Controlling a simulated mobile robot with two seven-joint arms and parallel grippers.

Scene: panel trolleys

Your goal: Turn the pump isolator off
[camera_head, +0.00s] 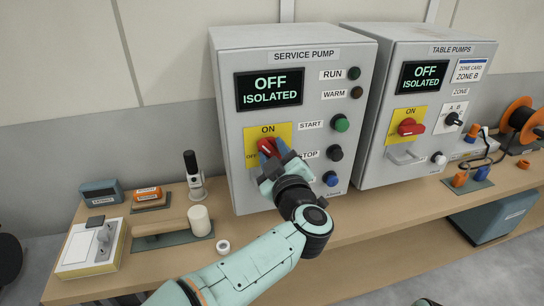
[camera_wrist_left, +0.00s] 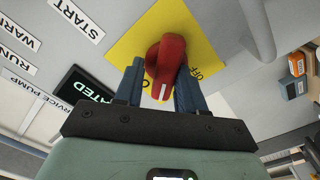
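The service pump box (camera_head: 228,132) stands on the bench, and its display (camera_head: 269,90) reads OFF ISOLATED. Its red isolator knob (camera_head: 265,146) sits on a yellow plate marked ON and OFF. My left gripper (camera_head: 272,158) is at this knob and partly hides it. In the left wrist view the two blue fingers (camera_wrist_left: 161,88) stand on either side of the red knob (camera_wrist_left: 166,62). A little yellow shows between the fingers and the knob's near end, so they seem open around it. My right gripper is not in view.
The table pumps box (camera_head: 373,150) stands to the right, with its own red knob (camera_head: 410,127) and a display reading OFF ISOLATED. An orange cable reel (camera_head: 519,117) is far right.

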